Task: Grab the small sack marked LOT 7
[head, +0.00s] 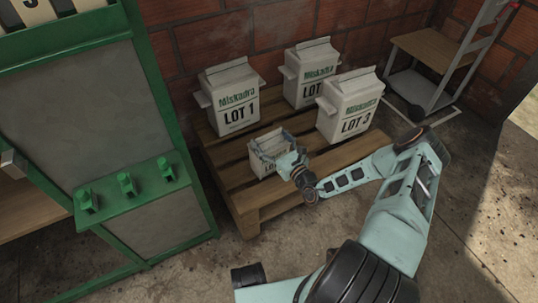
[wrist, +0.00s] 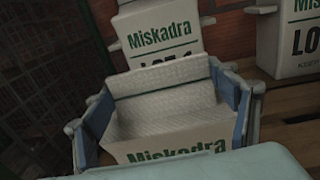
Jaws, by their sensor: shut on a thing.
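A small white sack (head: 262,160) stands at the front left of the wooden pallet in the head view. Its label begins "LO"; the number is hidden. In the wrist view the sack (wrist: 165,108) shows its pale top and part of the green "Miskadra" lettering. My gripper (head: 275,145) is shut on this sack from above. In the wrist view its blue-padded fingers press on the left and right sides of the sack. Whether the sack's bottom touches the pallet is hard to tell.
Larger sacks stand behind on the pallet (head: 247,197): LOT 1 (head: 232,97), LOT 3 (head: 349,108) and one with its number hidden (head: 309,72). A green frame (head: 160,110) with knobs is close at left. A cart (head: 425,75) stands back right. Brick walls close the back.

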